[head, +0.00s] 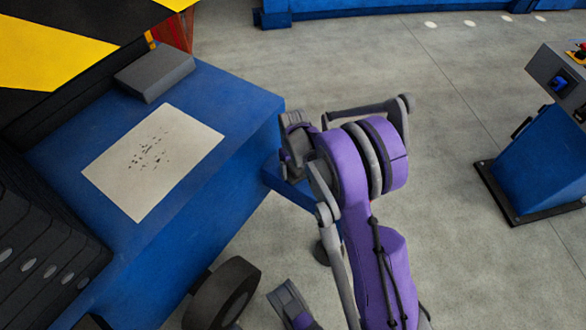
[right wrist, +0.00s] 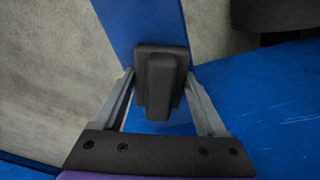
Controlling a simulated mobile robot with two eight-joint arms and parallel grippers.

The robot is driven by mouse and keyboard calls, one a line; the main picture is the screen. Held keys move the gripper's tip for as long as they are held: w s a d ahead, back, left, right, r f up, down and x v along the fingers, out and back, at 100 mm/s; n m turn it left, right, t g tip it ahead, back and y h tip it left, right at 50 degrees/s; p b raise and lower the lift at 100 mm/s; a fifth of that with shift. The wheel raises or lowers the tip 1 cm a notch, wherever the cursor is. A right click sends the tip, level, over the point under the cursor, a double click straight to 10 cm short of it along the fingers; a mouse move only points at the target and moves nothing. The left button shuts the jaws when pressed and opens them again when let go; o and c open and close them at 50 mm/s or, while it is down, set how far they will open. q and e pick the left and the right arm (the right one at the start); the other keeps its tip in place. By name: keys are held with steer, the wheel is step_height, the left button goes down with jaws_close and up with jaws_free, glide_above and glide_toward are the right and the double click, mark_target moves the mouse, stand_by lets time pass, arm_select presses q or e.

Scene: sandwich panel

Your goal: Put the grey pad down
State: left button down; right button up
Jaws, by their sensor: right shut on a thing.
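My right gripper (head: 294,150) is out over the floor, just right of the blue bench, at the end of my purple arm. In the right wrist view the right gripper (right wrist: 159,82) is shut on a dark grey pad (right wrist: 158,78), with a finger against each side. A blue beam shows behind the pad in that view. I cannot make out the pad clearly in the head view. A grey and purple part of my own body shows at the bottom of the head view; I cannot tell whether it is my left gripper.
The blue bench (head: 225,105) bears a speckled pale sheet (head: 150,160) and a grey block (head: 155,72). A black wheel (head: 225,293) stands below it. A blue console (head: 535,165) stands at right. Between them is open grey floor.

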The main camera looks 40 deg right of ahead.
steer(key=shift+s+a+f, duration=0.1)
steer(key=shift+s+f, duration=0.05)
steer(key=shift+f, duration=0.3)
steer(key=o, duration=1.4)
steer(key=shift+r, duration=0.35)
step_height(320, 180, up, 12)
steer(key=p, duration=0.3)
steer(key=shift+p, duration=0.3)
steer(key=s+a+r+t, duration=0.2)
steer(key=s+a+r, duration=0.55)
steer(key=a, duration=0.35)
steer(key=s+a+f+t, duration=0.1)
steer(key=s+a, duration=0.2)
steer(key=s, duration=0.3)
steer(key=s+a+n+t, duration=0.1)
steer(key=s+a, duration=0.3)
steer(key=s, duration=0.2)
steer(key=shift+s+f+t, duration=0.15)
steer(key=shift+f+t, duration=0.15)
steer(key=shift+f, duration=0.05)
steer(key=shift+a+r, duration=0.1)
